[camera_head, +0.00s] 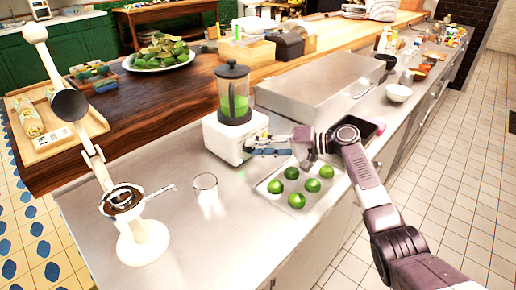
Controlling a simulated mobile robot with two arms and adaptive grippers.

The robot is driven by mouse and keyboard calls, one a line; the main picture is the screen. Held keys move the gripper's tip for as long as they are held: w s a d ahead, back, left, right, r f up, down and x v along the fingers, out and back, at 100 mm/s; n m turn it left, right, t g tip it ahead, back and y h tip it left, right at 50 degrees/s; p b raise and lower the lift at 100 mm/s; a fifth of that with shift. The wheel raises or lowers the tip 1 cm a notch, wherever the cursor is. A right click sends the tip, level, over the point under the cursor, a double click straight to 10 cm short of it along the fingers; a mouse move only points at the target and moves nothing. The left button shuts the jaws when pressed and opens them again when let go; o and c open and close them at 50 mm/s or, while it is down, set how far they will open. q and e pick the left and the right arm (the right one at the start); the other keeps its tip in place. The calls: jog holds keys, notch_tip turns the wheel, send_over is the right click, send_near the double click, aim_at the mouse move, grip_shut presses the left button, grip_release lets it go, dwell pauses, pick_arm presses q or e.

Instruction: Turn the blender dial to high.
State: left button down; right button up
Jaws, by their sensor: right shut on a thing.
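The blender stands upright on the steel counter, with a white base (226,140) and a jar of green contents (234,95) under a dark lid. My right gripper (252,147) reaches in from the right to the front of the base. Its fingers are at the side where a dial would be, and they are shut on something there. The dial itself is hidden by the fingers, so its setting cannot be read. My left gripper is not in view.
A tray of limes (268,188) lies just below my right gripper. An empty glass (205,187) and a white citrus press (143,240) stand to the left. A large steel box (318,80) is behind the arm.

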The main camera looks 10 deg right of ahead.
jog(key=o, duration=1.2)
jog(key=shift+c, duration=0.2)
jog(key=v, duration=1.2)
jog(key=shift+a, duration=0.1)
